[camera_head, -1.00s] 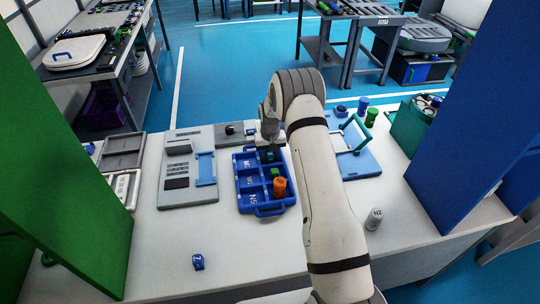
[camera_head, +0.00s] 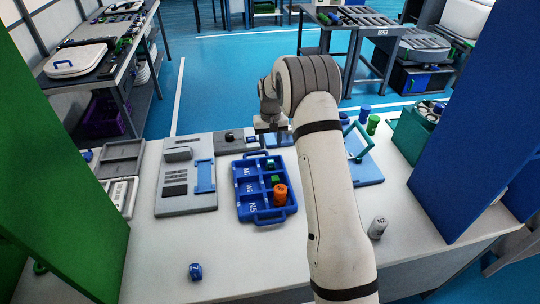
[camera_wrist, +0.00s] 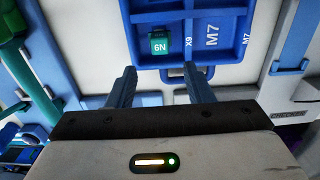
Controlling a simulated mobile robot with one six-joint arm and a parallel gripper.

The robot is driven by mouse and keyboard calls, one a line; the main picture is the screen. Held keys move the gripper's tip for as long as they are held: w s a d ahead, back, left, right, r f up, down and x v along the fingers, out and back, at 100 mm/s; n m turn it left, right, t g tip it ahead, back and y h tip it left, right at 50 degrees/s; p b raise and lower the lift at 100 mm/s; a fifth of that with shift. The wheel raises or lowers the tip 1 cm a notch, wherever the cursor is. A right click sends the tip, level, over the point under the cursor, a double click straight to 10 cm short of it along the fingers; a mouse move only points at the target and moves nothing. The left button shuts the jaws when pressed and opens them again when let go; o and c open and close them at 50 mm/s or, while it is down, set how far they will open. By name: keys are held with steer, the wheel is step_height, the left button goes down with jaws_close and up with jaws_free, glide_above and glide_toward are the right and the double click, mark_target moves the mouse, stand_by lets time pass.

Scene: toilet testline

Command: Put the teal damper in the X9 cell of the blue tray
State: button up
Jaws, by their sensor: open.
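The teal damper (camera_wrist: 159,42), marked 6N, sits in a cell of the blue tray (camera_wrist: 168,16), beside the X9 label in the wrist view. In the head view the damper (camera_head: 270,163) is at the far right corner of the tray (camera_head: 252,214). My gripper (camera_wrist: 156,84) is open and empty, its two fingers apart. The damper shows beyond and between the fingertips, clear of them. In the head view my gripper (camera_head: 270,135) hangs above the far edge of the tray, partly hidden by my arm.
A green piece (camera_head: 274,179) and an orange cylinder (camera_head: 280,195) sit in other tray cells. The M7 cell (camera_wrist: 213,34) is empty. A grey panel (camera_head: 174,205) stands left of the tray. A grey N2 cylinder (camera_head: 377,228) and a blue piece (camera_head: 195,271) stand nearer.

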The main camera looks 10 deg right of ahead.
steer(key=s+r+t, duration=0.2)
steer(key=s+r, duration=1.5)
steer(key=r, duration=0.2)
steer(key=s+r+t, duration=0.1)
steer(key=s+r, duration=0.1)
steer(key=s, duration=2.1)
steer(key=shift+s+a, duration=0.15)
steer(key=shift+s, duration=0.05)
steer(key=shift+c, duration=0.6)
